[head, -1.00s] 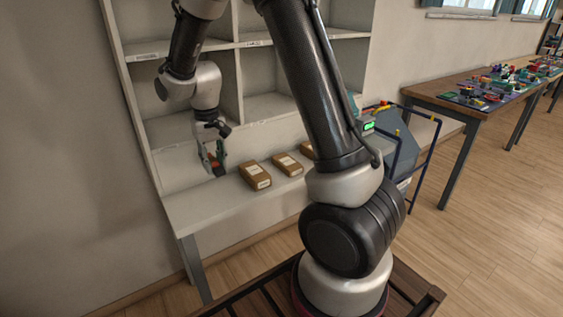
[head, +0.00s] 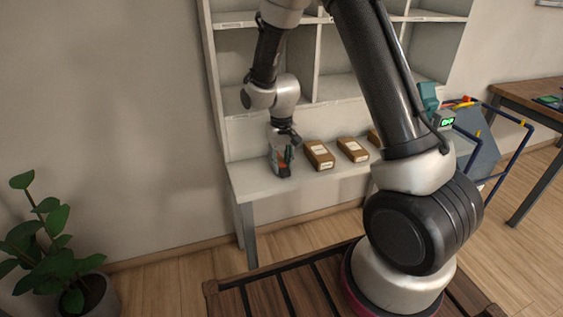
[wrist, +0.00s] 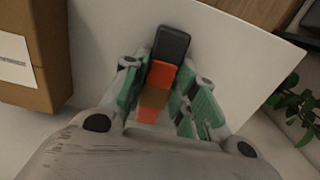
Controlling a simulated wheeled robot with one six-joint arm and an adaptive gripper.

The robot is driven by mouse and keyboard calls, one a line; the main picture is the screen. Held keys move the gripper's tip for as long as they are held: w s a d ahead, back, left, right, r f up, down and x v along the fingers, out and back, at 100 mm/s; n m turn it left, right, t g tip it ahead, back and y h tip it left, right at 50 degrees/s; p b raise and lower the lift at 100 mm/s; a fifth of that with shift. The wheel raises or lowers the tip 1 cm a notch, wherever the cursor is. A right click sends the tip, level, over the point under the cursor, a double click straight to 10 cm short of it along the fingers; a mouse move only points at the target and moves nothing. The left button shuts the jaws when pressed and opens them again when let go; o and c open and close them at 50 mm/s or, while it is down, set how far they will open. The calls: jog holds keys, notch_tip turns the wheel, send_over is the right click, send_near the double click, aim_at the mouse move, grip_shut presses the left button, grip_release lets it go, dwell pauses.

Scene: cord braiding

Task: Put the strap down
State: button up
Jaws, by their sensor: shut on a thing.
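The strap (wrist: 161,74) is a short orange and brown band with a black end piece. In the wrist view it lies between the green-padded fingers of my gripper (wrist: 157,95), which is shut on it. The black end points away from the palm, over the white bench top (wrist: 225,50). In the head view my gripper (head: 282,166) is low over the left end of the bench (head: 262,186), and a bit of orange shows at its fingers. I cannot tell whether the strap touches the bench.
Several brown boxes with white labels, the nearest one (head: 319,155), stand on the bench right of my gripper. White shelf compartments (head: 345,75) rise behind. A blue cart (head: 480,155) is at the right. A potted plant (head: 45,235) stands at the left.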

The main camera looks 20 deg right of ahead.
jog(key=o, duration=1)
jog(key=shift+o, duration=0.2)
